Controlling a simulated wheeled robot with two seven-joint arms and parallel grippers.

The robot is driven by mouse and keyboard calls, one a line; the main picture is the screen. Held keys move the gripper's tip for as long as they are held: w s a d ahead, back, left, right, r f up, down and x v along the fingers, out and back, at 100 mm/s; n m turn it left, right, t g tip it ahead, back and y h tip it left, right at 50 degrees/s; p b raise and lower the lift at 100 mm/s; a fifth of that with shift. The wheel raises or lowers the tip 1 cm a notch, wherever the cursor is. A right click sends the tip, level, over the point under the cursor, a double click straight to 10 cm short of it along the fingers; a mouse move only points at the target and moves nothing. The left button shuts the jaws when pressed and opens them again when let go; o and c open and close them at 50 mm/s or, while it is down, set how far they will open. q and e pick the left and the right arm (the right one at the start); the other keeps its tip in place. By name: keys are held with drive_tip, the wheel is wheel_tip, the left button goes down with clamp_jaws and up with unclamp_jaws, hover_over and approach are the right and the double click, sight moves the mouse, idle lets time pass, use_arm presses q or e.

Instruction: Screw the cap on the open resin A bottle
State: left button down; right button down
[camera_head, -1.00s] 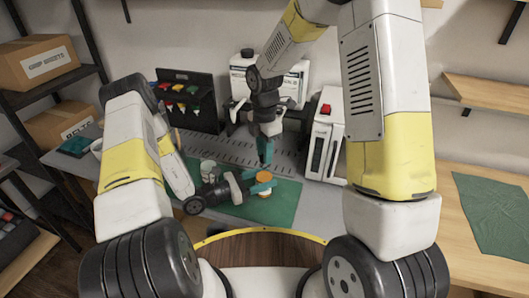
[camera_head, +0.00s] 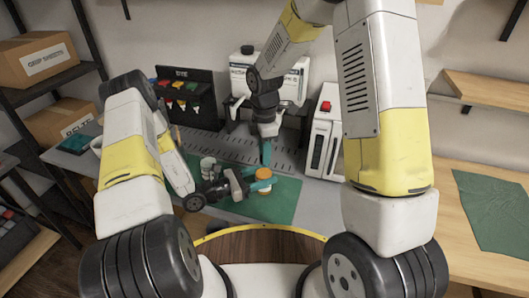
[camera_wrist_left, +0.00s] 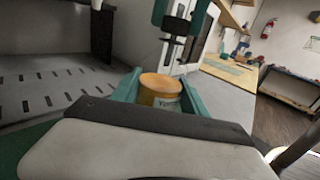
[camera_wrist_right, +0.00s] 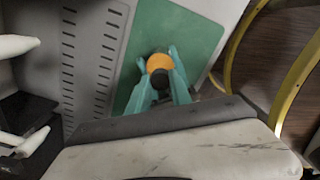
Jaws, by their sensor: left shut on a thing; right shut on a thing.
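The resin bottle, amber-orange with a pale label, stands upright in my left gripper (camera_head: 262,184). The bottle shows in the head view (camera_head: 264,176) and in the left wrist view (camera_wrist_left: 161,90). My left gripper (camera_wrist_left: 158,92) is shut on its sides. My right gripper (camera_head: 266,152) points down above the bottle, with a gap between. In the left wrist view its teal fingers (camera_wrist_left: 180,14) are closed around a small black cap (camera_wrist_left: 176,26). In the right wrist view the dark cap (camera_wrist_right: 160,76) overlaps the bottle (camera_wrist_right: 158,62). The bottle's opening is not clear.
A green mat (camera_head: 284,200) lies on the grey bench under the bottle. Small pale containers (camera_head: 207,167) stand left of my left gripper. A black dye rack (camera_head: 187,98) and a white machine with a red button (camera_head: 325,135) stand behind.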

drive_tip(key=m, duration=0.7)
drive_tip(key=shift+m, duration=0.3)
drive_tip(key=m, duration=0.4)
drive_tip(key=shift+s+a+m, duration=0.1)
drive_tip(key=shift+m, duration=0.2)
drive_tip(key=m, duration=1.2)
drive_tip(key=shift+a+m, duration=0.1)
drive_tip(key=shift+m, duration=0.2)
drive_tip(key=m, duration=0.7)
drive_tip(key=shift+f+m, duration=0.1)
drive_tip(key=shift+m, duration=0.3)
drive_tip(key=m, duration=1)
drive_tip(key=shift+m, duration=0.3)
drive_tip(key=m, duration=0.7)
drive_tip(key=shift+w, duration=0.2)
